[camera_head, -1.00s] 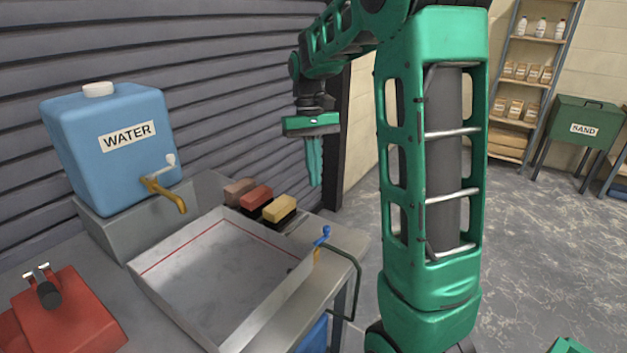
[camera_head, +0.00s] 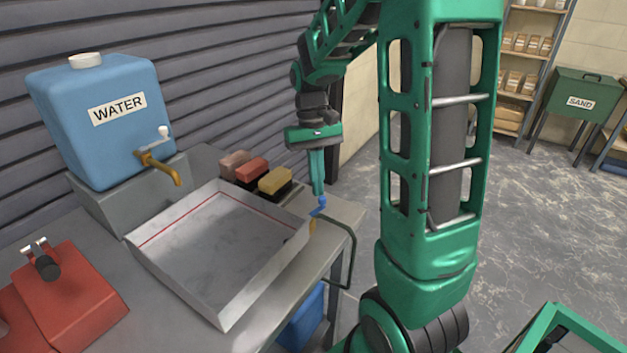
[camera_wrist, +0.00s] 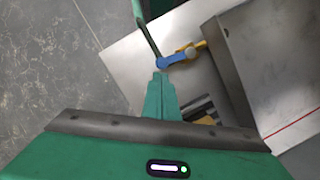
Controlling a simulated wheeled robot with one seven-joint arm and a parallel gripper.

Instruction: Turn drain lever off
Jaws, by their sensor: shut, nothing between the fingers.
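The drain lever (camera_head: 318,206) is a small blue handle on a yellow drain valve (camera_head: 312,226) at the right side of the grey metal tub (camera_head: 150,262). My gripper (camera_head: 317,192) points down, shut and empty, with its tips just above or at the blue handle. In the wrist view the blue lever (camera_wrist: 176,60) joins the yellow valve (camera_wrist: 200,47) beside the tub wall. My gripper's tips (camera_wrist: 160,74) are right by the lever's free end there. I cannot tell whether they touch it.
A blue water tank (camera_head: 105,115) with a brass tap (camera_head: 160,167) stands behind the tub. Several brushes or sponges (camera_head: 274,181) lie at the tub's back edge. A dark green bent bar (camera_head: 351,245) runs by the lever. A red device (camera_head: 68,290) sits at the left.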

